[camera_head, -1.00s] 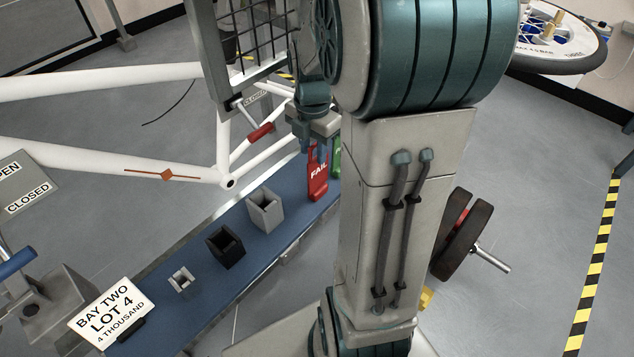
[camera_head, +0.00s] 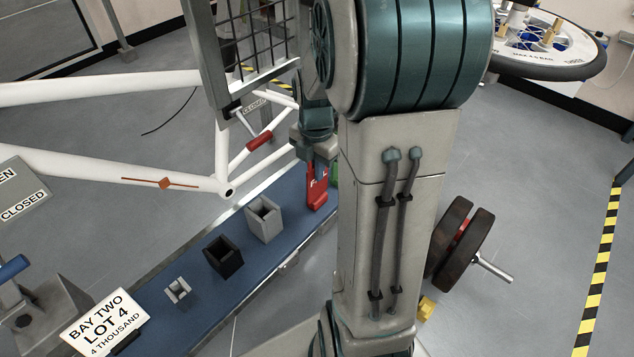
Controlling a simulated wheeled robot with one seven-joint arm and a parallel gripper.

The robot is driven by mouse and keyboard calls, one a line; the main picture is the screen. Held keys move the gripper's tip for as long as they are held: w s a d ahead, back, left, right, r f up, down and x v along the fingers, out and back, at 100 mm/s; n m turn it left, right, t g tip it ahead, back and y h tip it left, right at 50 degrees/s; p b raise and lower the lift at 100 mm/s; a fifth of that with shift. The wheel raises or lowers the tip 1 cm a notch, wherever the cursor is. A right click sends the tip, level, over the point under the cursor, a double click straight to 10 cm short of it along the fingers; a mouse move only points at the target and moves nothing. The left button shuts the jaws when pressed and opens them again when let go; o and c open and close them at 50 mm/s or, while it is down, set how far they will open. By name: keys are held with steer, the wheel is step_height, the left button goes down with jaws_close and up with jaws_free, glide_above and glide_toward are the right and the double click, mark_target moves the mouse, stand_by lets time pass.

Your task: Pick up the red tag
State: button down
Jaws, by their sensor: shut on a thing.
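The red tag (camera_head: 317,198) is at the far right end of the blue bench strip, with part of its white lettering covered by my gripper's fingers. My gripper (camera_head: 318,172) points down and is shut on the red tag. A sliver of a green tag (camera_head: 334,174) shows just to the right of the red one, mostly hidden behind my arm. Whether the red tag is clear of the blue surface I cannot tell.
On the blue strip (camera_head: 195,314) stand a grey box (camera_head: 264,219), a black box (camera_head: 224,256) and a small grey holder (camera_head: 177,290). A white sign (camera_head: 104,322) is at its near end. White frame tubes (camera_head: 120,170) and a red-handled lever (camera_head: 259,141) are close on the left.

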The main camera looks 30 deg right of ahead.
steer(key=shift+r, duration=0.15)
step_height(320, 180, up, 4)
steer(key=shift+r+p, duration=0.15)
steer(key=shift+p, duration=0.6)
steer(key=s+d+r+p, duration=0.1)
steer(key=s+d+r, duration=0.1)
steer(key=s, duration=0.3)
steer(key=s+d+r, duration=0.1)
steer(key=s+r, duration=0.3)
steer(key=s, duration=0.2)
steer(key=shift+d+r+p, duration=0.2)
steer(key=shift+d+p, duration=0.15)
steer(key=shift+d, duration=0.05)
steer(key=shift+s, duration=0.1)
